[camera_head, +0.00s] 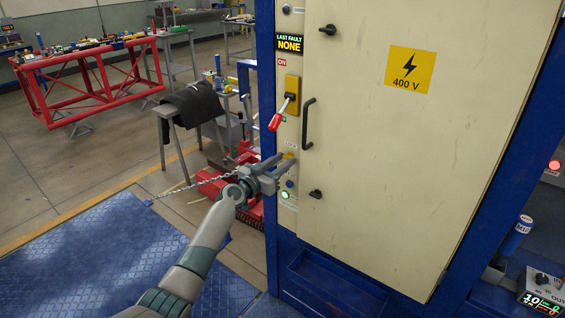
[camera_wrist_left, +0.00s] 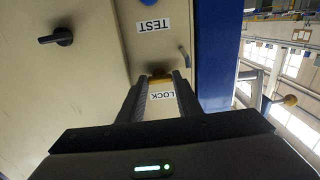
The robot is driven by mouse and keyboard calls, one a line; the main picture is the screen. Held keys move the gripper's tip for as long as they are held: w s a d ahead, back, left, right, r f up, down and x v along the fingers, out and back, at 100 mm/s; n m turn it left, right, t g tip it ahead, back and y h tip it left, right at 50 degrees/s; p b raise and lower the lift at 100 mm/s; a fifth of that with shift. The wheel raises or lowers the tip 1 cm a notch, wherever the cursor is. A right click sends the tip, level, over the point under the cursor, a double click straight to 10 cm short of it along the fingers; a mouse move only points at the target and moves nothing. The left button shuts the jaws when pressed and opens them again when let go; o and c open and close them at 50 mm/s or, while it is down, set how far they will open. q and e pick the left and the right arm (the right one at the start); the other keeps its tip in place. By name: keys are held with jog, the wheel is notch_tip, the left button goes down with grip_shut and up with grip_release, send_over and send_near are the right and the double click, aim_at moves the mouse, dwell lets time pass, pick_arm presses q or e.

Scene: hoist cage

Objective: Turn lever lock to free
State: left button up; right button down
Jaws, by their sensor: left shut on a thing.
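The lever lock (camera_head: 289,156) is a small yellow piece on the cabinet's narrow left panel; it also shows in the left wrist view as a brass-coloured piece (camera_wrist_left: 160,77). My left gripper (camera_head: 283,161) is shut on it, with its two fingers (camera_wrist_left: 162,80) on either side. The gripper covers much of the lock, so I cannot tell its exact angle. An upside-down LOCK label (camera_wrist_left: 161,96) shows between the fingers. Above the lock, a lever with a red handle (camera_head: 276,121) slants down and left from its yellow plate (camera_head: 292,84). My right gripper is not in view.
The cream cabinet door (camera_head: 400,150) has a black handle (camera_head: 308,124) and black latches close by on the right. A lit green button (camera_head: 285,195) sits below the lock. A chain (camera_head: 190,188) and red machinery stand behind my left arm.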

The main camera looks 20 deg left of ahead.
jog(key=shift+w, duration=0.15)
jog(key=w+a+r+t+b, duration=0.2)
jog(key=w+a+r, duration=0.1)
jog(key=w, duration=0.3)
pick_arm(q)
jog(key=n+p, duration=0.1)
jog(key=n, duration=1.7)
jog(key=shift+f+p, duration=0.1)
jog(key=shift+p, duration=0.25)
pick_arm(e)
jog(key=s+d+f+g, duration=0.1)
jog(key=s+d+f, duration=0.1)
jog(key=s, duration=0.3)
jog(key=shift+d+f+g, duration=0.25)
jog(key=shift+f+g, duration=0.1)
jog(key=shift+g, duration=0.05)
